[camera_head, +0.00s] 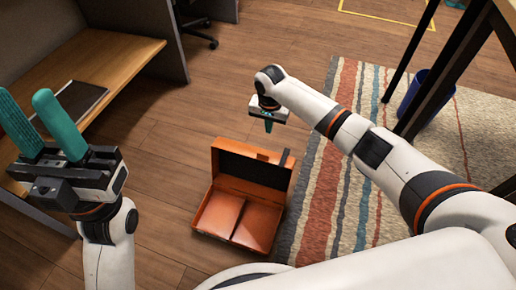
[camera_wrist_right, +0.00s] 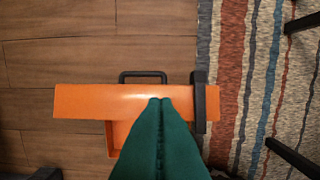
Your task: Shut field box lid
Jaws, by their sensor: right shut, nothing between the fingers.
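The field box (camera_head: 234,222) is an orange-brown case lying open on the wood floor beside the striped rug. Its lid (camera_head: 225,162) stands raised at the back, dark lining facing the tray. In the right wrist view the lid (camera_wrist_right: 90,101) is a wide orange band, with a black handle (camera_wrist_right: 143,75) beyond it and a dark strip (camera_wrist_right: 199,100) across its right end. My right gripper (camera_head: 268,129) is shut and empty, pointing down by the lid's top edge. Its teal fingertips (camera_wrist_right: 160,101) overlap the lid; contact cannot be told. My left gripper (camera_head: 38,120) is open and empty, fingers up.
A wooden desk (camera_head: 105,62) with a dark flat item (camera_head: 75,108) stands at left. The striped rug (camera_head: 345,190) lies right of the box. A blue bin (camera_head: 425,92) and dark table legs (camera_head: 412,50) stand at right. Floor left of the box is clear.

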